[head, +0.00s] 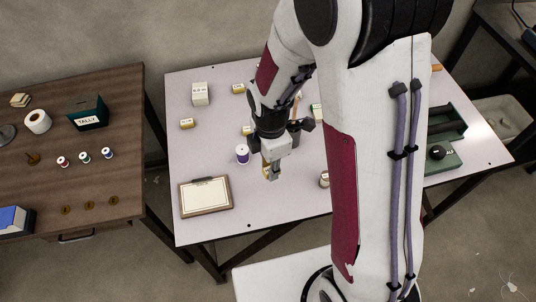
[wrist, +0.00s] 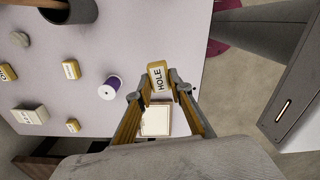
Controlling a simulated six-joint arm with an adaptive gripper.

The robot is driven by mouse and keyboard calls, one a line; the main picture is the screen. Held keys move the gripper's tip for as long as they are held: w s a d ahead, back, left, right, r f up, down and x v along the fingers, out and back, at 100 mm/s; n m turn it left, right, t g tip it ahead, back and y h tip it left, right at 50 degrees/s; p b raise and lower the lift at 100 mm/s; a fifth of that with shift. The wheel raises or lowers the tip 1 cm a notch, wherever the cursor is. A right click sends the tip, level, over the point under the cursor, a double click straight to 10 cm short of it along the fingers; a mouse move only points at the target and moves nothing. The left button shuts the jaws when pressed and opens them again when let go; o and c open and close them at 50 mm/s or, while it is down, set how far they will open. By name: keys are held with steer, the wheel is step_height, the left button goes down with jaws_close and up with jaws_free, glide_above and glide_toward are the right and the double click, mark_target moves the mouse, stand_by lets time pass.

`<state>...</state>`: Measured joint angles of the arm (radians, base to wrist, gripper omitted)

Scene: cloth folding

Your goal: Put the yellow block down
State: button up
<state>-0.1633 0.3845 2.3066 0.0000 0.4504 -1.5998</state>
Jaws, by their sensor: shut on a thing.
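The yellow block (wrist: 159,76), with a pale face lettered "HOLE", sits between my fingertips in the wrist view. My gripper (wrist: 159,87) is shut on it. In the head view my gripper (head: 271,175) points down over the front middle of the pale table (head: 285,205), right of the clipboard (head: 206,195) and the purple spool (head: 242,154). The held block is small and mostly hidden by the fingers there. I cannot tell whether its underside touches the table.
Other yellow blocks (head: 187,123) and a larger pale box (head: 200,93) stand at the left and back. The clipboard and purple spool (wrist: 111,88) lie close to my gripper. A green tray (head: 444,161) is at the right. A brown side table (head: 120,180) stands left, across a gap.

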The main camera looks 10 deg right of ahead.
steer(key=shift+m, duration=0.3)
steer(key=shift+s+m, duration=0.1)
steer(key=shift+m, duration=1.1)
steer(key=m, duration=0.3)
steer(key=shift+w+r, duration=0.2)
steer(key=shift+r, duration=0.05)
steer(key=m, duration=0.3)
steer(key=shift+w+d+r+m, duration=0.15)
steer(key=shift+w+r+m, duration=0.1)
steer(key=shift+w+m, duration=0.15)
steer(key=w+d+r+m, duration=0.2)
steer(key=w+d+m, duration=0.3)
steer(key=m, duration=0.5)
steer(key=shift+w+d+r, duration=0.15)
steer(key=shift+w+d, duration=0.1)
steer(key=shift+d, duration=0.05)
steer(key=shift+w, duration=0.1)
